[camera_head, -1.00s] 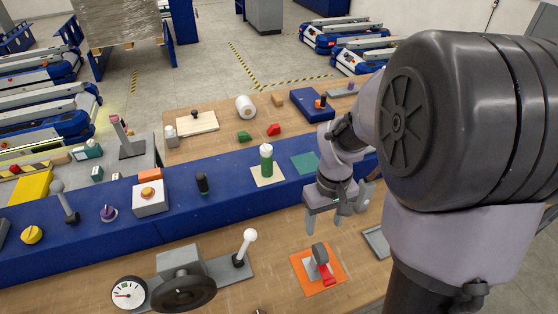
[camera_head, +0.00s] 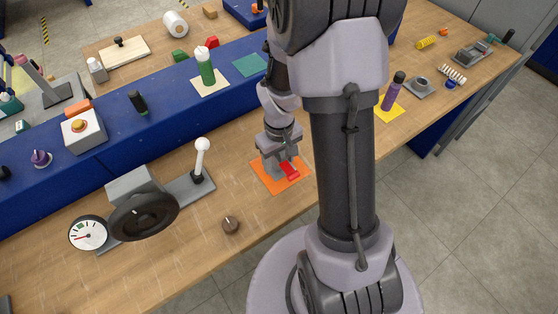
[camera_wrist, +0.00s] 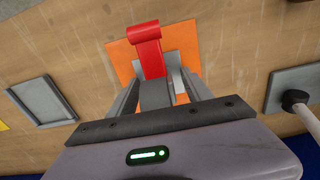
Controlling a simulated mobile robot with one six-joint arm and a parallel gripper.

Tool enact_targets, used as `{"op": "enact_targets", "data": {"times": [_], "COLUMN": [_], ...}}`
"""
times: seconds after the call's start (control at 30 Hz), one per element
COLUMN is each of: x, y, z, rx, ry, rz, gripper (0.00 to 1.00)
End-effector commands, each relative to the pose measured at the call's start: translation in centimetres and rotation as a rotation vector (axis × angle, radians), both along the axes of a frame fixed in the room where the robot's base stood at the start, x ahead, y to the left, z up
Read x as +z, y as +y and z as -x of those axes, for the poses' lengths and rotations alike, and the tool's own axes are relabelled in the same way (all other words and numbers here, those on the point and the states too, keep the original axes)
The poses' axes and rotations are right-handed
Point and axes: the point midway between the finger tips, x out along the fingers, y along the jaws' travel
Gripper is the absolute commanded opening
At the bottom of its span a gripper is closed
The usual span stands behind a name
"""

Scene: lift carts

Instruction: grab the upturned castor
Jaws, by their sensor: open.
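The upturned castor (camera_head: 289,171) sits on an orange square mat (camera_head: 269,186) on the wooden bench, and its red pedal shows on the near side. My gripper (camera_head: 277,162) is down over it and hides most of its wheel. In the wrist view the castor (camera_wrist: 150,58) shows its red pedal and a grey part between the fingers of my gripper (camera_wrist: 160,82). The fingers stand apart on either side of the castor. I cannot tell whether either finger touches it. The orange mat (camera_wrist: 122,58) shows around it.
A white-knobbed lever (camera_head: 201,160) stands left of the castor, with a black handwheel (camera_head: 144,217) and a gauge (camera_head: 88,234) farther left. A purple bottle (camera_head: 392,92) and a grey tray (camera_head: 419,88) are to the right.

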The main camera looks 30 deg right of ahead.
Motion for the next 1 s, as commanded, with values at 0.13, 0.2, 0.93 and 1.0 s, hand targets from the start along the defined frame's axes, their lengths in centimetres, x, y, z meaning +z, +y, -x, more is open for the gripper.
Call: {"op": "enact_targets", "data": {"times": [0.13,0.2,0.93,1.0], "x": [0.0,0.1,0.7,1.5], "y": [0.0,0.0,0.0,0.0], "z": [0.0,0.0,-0.1,-0.1], "rx": [-0.001,0.0,0.0,-0.001], "ry": [-0.001,-0.001,-0.003,-0.003], "rz": [0.0,0.0,0.001,0.001], "gripper": [0.58,0.5,0.0,0.0]}}
